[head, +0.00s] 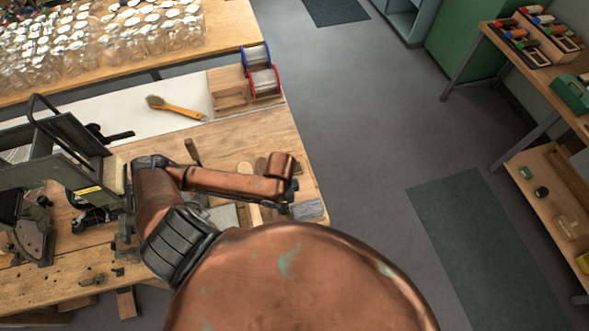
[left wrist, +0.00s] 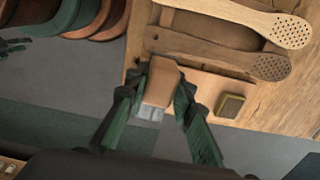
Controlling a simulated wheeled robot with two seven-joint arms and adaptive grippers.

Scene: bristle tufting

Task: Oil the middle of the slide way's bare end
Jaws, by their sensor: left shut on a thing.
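My left gripper (left wrist: 162,88) is shut on a tan block-like tool (left wrist: 160,80) with a pale grey, bristle-like end (left wrist: 150,112), in the left wrist view. It is at the workbench edge, by a wooden tray. In the head view my copper arm reaches over the bench and hides most of this gripper and the tool. The grey-green machine (head: 75,140) stands on the bench at the left. I cannot make out the slide way or its bare end for certain. My right gripper is not in view.
A brush (head: 175,107) and wire spools (head: 264,82) are at the bench's back. Glass jars (head: 110,38) crowd the far table.

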